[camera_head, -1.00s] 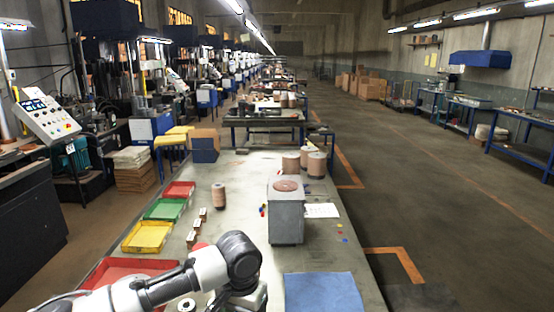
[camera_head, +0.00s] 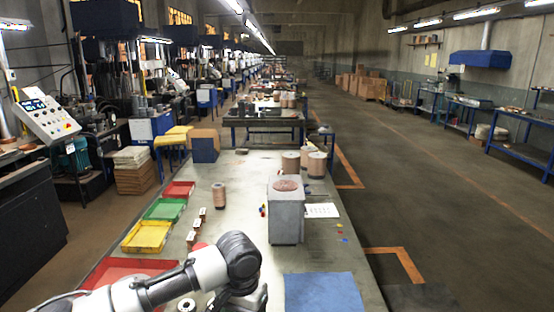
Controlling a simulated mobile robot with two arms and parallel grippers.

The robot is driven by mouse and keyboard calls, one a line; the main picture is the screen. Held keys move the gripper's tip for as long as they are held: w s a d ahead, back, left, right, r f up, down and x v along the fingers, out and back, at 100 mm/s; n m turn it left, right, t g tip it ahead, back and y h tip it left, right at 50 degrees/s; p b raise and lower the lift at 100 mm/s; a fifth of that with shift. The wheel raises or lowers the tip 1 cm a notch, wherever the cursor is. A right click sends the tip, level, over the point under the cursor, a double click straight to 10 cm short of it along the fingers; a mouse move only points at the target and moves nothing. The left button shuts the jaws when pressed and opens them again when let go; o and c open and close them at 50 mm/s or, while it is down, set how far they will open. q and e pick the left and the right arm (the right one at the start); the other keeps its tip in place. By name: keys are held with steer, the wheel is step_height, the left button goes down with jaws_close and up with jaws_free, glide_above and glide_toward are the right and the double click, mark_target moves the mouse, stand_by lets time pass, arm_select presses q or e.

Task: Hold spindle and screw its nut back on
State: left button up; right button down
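A slim upright spindle with a stack of brown discs (camera_head: 219,195) stands on the bench, left of the grey block. A small pale ring (camera_head: 187,304), perhaps the nut, lies at the bottom edge beside my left arm. My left arm (camera_head: 238,255) comes in from the lower left and bends down at the wrist. Its dark end (camera_head: 245,298) is at the bottom edge, nearer than the spindle and apart from it. The fingertips are cut off or hidden, so I cannot see what they hold. My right gripper is out of view.
A grey block (camera_head: 286,222) with a brown disc on top stands mid-bench. Red, green (camera_head: 165,210) and yellow (camera_head: 147,237) trays line the left edge. Larger disc stacks (camera_head: 316,166) stand behind. A blue mat (camera_head: 323,293) lies at front right. Small labelled blocks stand near the trays.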

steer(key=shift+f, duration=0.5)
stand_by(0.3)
arm_select(q)
step_height(320, 180, up, 6)
steer(key=p, duration=0.6)
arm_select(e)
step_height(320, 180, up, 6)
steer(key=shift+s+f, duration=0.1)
